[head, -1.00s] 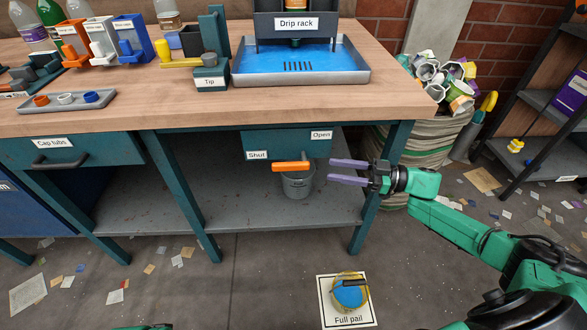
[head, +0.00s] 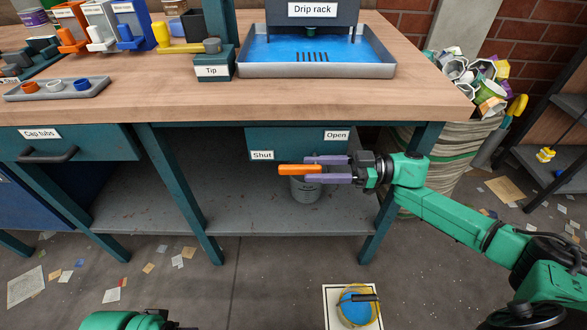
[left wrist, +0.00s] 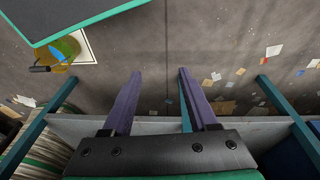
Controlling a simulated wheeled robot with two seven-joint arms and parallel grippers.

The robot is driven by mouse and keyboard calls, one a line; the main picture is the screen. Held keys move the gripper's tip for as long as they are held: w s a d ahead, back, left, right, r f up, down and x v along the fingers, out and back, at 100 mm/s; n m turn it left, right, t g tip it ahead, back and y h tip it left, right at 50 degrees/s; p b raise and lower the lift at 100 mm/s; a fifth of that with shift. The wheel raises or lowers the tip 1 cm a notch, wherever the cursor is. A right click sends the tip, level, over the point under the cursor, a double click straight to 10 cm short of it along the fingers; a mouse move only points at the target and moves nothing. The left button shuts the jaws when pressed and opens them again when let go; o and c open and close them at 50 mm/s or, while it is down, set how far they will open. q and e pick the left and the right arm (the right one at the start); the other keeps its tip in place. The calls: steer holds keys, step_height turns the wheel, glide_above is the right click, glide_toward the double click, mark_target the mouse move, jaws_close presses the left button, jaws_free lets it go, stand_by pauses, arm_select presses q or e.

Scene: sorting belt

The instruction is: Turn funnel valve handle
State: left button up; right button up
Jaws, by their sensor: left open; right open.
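The orange valve handle (head: 292,169) sticks out level below the teal panel (head: 290,143) under the bench. Its labels read "Shut" (head: 262,155) at left and "Open" (head: 336,135) at right. My right gripper (head: 306,169) is open, its purple fingers above and below the handle's right end in the picture. I cannot tell whether they touch it. A grey bucket (head: 305,190) stands behind on the lower shelf, partly hidden. My left gripper (left wrist: 158,73) is open and empty in the left wrist view, over the floor.
A yellow pail with blue contents (head: 357,308) stands on a floor mat; it also shows in the left wrist view (left wrist: 62,50). Teal bench legs (head: 180,195) flank the panel. A full sack (head: 440,165) stands at right. Paper scraps litter the floor.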

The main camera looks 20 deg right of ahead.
mark_target(293, 174)
steer(key=x, duration=0.5)
steer(key=shift+a, duration=0.25)
jaws_close()
stand_by(1.0)
